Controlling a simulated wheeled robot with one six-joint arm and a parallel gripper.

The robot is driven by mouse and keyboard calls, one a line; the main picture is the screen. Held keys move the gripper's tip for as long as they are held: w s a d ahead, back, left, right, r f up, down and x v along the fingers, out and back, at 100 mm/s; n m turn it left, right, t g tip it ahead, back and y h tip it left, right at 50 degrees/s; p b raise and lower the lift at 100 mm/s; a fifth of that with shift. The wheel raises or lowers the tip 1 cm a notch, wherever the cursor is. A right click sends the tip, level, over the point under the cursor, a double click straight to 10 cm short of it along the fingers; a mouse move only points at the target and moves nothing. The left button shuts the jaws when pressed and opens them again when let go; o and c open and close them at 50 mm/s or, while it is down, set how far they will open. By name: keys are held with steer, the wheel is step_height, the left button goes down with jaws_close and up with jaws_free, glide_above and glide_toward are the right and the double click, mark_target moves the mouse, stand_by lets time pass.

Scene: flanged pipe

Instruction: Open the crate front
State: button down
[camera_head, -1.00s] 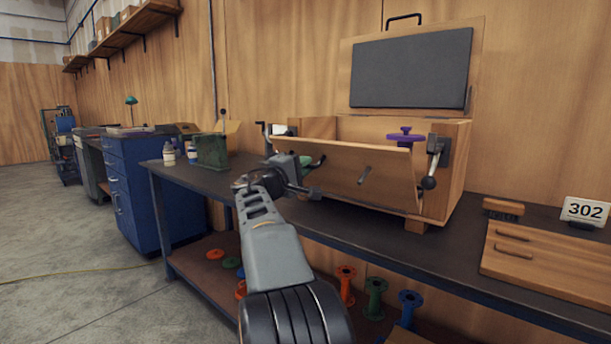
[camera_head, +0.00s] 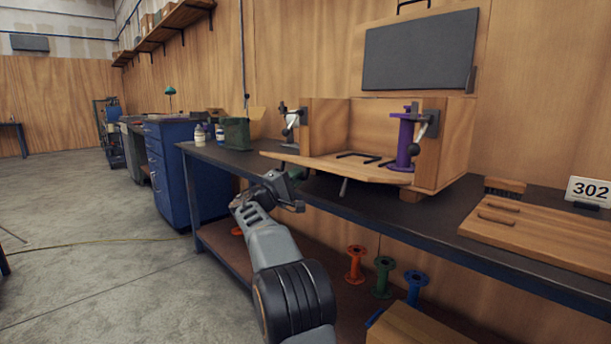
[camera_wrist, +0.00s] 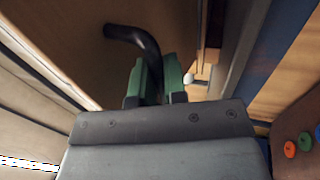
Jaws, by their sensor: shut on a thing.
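The wooden crate (camera_head: 455,150) stands on the dark bench. Its front panel (camera_head: 330,168) is swung down and lies nearly flat, tilted slightly, so the inside shows. The panel's wood also fills the upper left of the wrist view (camera_wrist: 70,50). My gripper (camera_head: 298,176) is at the panel's left front edge. In the wrist view its green fingertips (camera_wrist: 159,80) are shut on a black bent handle (camera_wrist: 130,35) of the panel. A purple flanged pipe (camera_head: 405,140) stands upright inside the crate at the right. The latches (camera_head: 428,125) on both sides stand clear of the panel.
A wooden board with handles (camera_head: 530,235) and a 302 sign (camera_head: 588,192) are at the right. A green box (camera_head: 236,134) and bottles stand to the left. Spools (camera_head: 383,277) stand on the lower shelf.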

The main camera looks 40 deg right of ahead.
steer(key=shift+s+d+f, duration=0.1)
steer(key=shift+f, duration=0.1)
stand_by(0.3)
steer(key=c, duration=1.2)
jaws_free()
steer(key=w+p+v, duration=0.1)
steer(key=p+v, duration=0.1)
steer(key=v, duration=1.2)
steer(key=shift+s, duration=0.4)
steer(key=shift+c, duration=0.4)
